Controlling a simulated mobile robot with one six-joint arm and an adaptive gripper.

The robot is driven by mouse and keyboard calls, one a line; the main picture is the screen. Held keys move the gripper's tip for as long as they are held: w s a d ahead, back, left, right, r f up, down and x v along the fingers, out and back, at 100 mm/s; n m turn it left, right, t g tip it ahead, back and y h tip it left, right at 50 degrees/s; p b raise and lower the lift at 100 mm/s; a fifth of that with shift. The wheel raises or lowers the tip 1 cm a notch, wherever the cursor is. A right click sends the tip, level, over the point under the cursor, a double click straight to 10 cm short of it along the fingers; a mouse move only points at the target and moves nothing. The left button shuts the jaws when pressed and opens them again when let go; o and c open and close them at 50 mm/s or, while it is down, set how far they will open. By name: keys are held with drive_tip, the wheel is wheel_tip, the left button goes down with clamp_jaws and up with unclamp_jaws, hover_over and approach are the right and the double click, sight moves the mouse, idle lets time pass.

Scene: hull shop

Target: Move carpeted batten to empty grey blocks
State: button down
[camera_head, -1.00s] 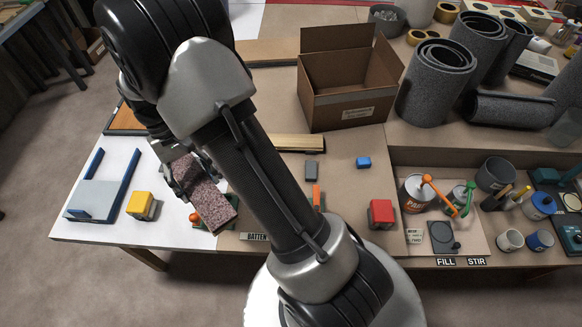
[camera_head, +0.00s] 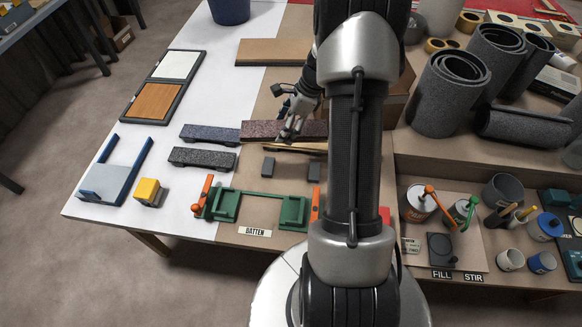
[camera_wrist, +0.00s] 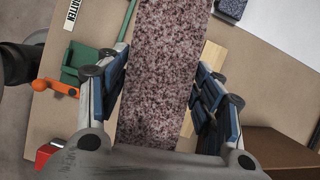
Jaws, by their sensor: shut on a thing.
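The carpeted batten (camera_head: 262,129), reddish-purple and speckled, is held in my gripper (camera_head: 290,128) beyond the small grey blocks. In the wrist view the batten (camera_wrist: 165,60) runs lengthwise between the two blue-padded fingers (camera_wrist: 163,100), which are shut on it. One grey block (camera_head: 268,167) and a second grey block (camera_head: 314,171) stand apart on the table with nothing on them. The batten's right end is partly hidden by my arm. I cannot tell whether the batten touches the table.
A blue-grey carpeted batten (camera_head: 209,133) and a dark one (camera_head: 202,158) lie at left. The green fixture (camera_head: 262,208) with orange clamps is empty. A cardboard box (camera_head: 394,108) is partly behind my arm.

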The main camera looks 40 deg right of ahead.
drive_tip(key=shift+s+d+m, duration=0.2)
drive_tip(key=shift+d+m, duration=0.2)
drive_tip(key=shift+d, duration=0.15)
drive_tip(key=shift+s+d+m, duration=0.15)
drive_tip(key=shift+d+m, duration=0.25)
drive_tip(key=shift+d, duration=0.1)
drive_tip(key=shift+h, duration=0.3)
wheel_tip(320, 180, down, 20)
drive_tip(key=b, duration=0.6)
drive_tip(key=shift+d, duration=0.1)
drive_tip(key=shift+f, duration=0.15)
drive_tip(key=shift+c, duration=2.3)
unclamp_jaws()
